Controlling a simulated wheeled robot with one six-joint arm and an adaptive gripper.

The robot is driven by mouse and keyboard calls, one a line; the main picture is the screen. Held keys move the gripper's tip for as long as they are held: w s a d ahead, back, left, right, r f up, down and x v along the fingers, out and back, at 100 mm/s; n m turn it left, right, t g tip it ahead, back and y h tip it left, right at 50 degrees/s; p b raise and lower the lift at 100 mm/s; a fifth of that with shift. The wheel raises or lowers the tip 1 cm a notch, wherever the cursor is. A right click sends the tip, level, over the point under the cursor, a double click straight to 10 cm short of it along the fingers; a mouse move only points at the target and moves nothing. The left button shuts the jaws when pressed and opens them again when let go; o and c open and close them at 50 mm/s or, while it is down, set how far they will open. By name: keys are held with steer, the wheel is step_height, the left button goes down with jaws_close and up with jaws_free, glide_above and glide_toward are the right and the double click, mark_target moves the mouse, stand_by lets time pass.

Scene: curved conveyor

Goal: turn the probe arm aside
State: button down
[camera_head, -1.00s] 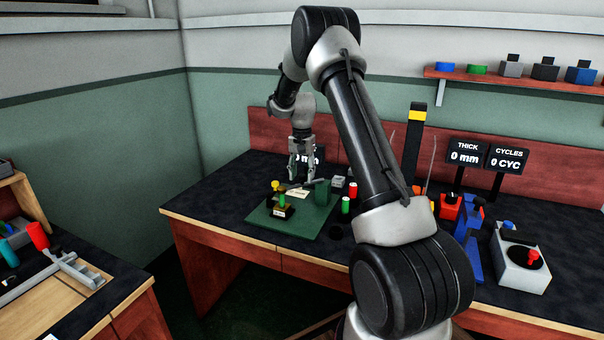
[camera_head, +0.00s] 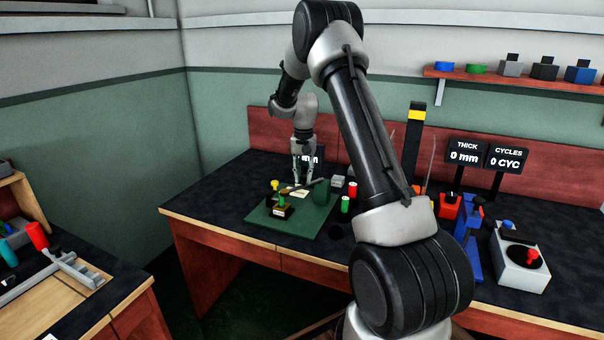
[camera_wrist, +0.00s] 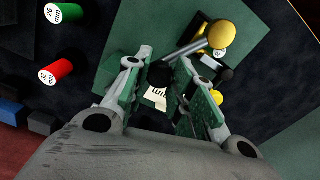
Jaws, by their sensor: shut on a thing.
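A grey rod (camera_wrist: 186,50) runs from there toward a yellow knob (camera_wrist: 222,34). The fingers hide much of the contact.
Red (camera_head: 352,188) and green (camera_head: 345,205) cylinders stand right of the plate. A grey block (camera_head: 338,182) is behind. The plate's front part is bare.

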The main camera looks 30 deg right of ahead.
steer(key=shift+s+d+n, duration=0.3)
steer(key=shift+s+n, duration=0.45)
steer(key=shift+n, duration=0.3)
steer(key=shift+s+d+n, duration=0.35)
steer(key=shift+s+n, duration=0.4)
steer(key=shift+n, duration=0.25)
steer(key=shift+s+d+n, duration=0.3)
steer(key=shift+s+n, duration=0.45)
steer(key=shift+n, duration=0.3)
steer(key=c, duration=1.2)
jaws_free()
step_height(320, 180, up, 12)
